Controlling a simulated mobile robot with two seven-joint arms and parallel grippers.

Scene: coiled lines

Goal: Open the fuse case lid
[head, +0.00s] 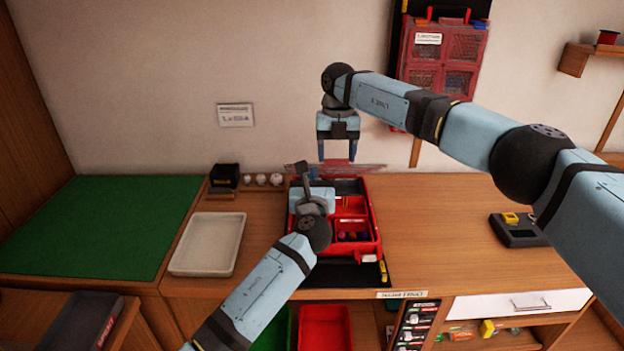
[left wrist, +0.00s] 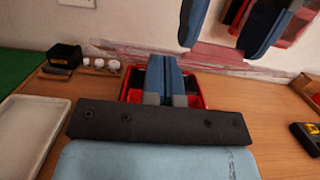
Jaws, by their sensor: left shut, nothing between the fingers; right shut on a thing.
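The fuse case (head: 376,225) is a red box with compartments, some holding small coloured pieces, on the wooden counter. Its clear, reddish lid (head: 368,167) stands raised along the back edge; the lid also shows in the left wrist view (left wrist: 215,55). My right gripper (head: 338,157) points down at the lid and is shut on it; the exact contact is hard to see. My left gripper (left wrist: 162,62) is shut and empty over the case, with its fingers together. In the head view my left arm covers the left part of the case.
A white tray (head: 207,244) and a green mat (head: 100,225) lie to the left. A small black box (head: 224,176) and white round items (head: 262,180) stand behind the tray. A dark meter (head: 518,231) sits at the right. The counter between case and meter is clear.

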